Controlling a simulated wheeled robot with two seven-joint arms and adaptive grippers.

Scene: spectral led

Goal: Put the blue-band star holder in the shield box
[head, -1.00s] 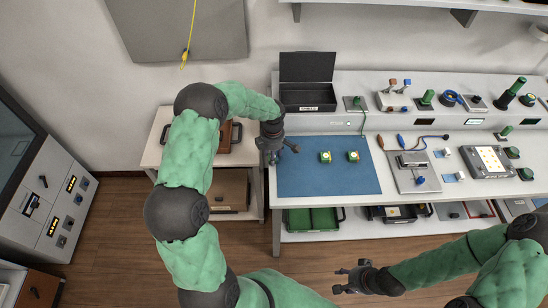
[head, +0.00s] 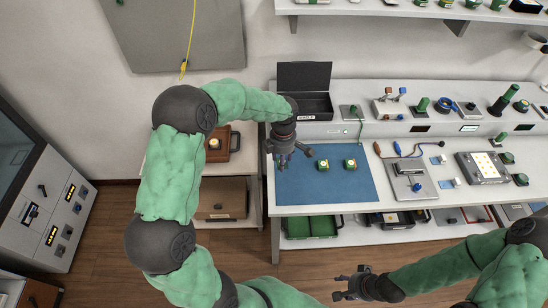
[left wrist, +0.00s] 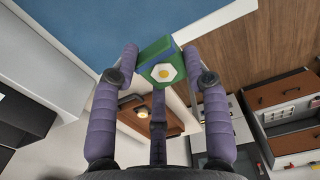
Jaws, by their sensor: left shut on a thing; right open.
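My left gripper (head: 288,158) is over the left part of the blue mat (head: 325,188). In the left wrist view, it is shut on a green star holder (left wrist: 161,68) with a blue edge and a pale face with a yellow centre. The gripper hides most of this holder in the head view. Two other green holders, one on the left (head: 323,164) and one on the right (head: 350,164), stand on the mat. The shield box (head: 318,105) is black, its lid raised, on the raised ledge behind the mat. My right gripper (head: 352,284) is open and empty in front of the bench.
A metal plate device (head: 408,181) and cables lie right of the mat. A small stand (head: 350,112) is beside the box. A side table with a brown case (head: 226,148) stands left of the bench. A green tray (head: 312,226) is on the shelf below.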

